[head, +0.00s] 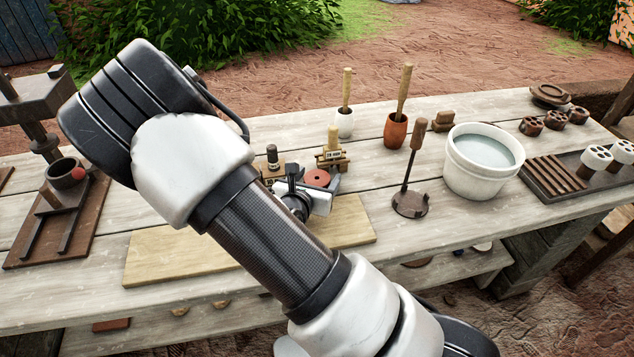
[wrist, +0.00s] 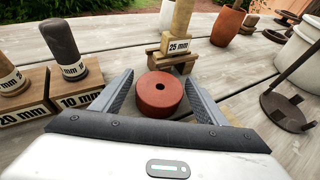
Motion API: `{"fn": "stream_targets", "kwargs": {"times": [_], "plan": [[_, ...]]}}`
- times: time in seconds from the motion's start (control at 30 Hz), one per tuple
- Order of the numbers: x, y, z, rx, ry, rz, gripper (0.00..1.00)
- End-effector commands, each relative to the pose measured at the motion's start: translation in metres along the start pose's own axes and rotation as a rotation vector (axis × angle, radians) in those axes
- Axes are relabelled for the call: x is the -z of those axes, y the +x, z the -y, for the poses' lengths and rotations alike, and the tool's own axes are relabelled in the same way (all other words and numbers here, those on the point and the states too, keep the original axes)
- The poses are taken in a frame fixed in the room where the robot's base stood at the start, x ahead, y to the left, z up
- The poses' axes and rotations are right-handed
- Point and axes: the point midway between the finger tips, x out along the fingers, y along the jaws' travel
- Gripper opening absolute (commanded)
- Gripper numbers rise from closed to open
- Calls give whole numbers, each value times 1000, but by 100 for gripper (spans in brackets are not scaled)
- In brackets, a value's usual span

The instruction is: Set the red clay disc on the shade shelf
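The red clay disc (head: 317,178), thick and round with a small centre hole, lies on the work table (head: 60,300) just beyond my gripper (head: 316,190). In the wrist view the disc (wrist: 158,97) sits between the two fingers of my gripper (wrist: 159,76). The fingers are apart, with a narrow gap on each side of the disc, so it does not look gripped. A lower shelf (head: 470,268) shows under the table's front edge with several small pieces on it; I cannot tell if it is the shade shelf.
A stamp marked 25 mm (wrist: 178,45) stands right behind the disc. Stamps marked 10 mm (wrist: 83,97) and 20 mm (wrist: 22,108) stand to the left. A pale board (head: 160,260) lies under my arm. A white bucket (head: 483,165) and dark iron tool (head: 411,203) stand right.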

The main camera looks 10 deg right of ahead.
Motion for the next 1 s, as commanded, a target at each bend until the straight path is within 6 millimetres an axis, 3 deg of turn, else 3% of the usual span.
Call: {"fn": "stream_targets", "kwargs": {"times": [0.03, 0.27, 0.57, 1.0], "plan": [[0, 0, 0, 0, 0, 0, 57], [0, 0, 0, 0, 1, 1, 21], [-6, -2, 0, 0, 2, 1, 21], [-65, -27, 0, 0, 5, 1, 21]]}}
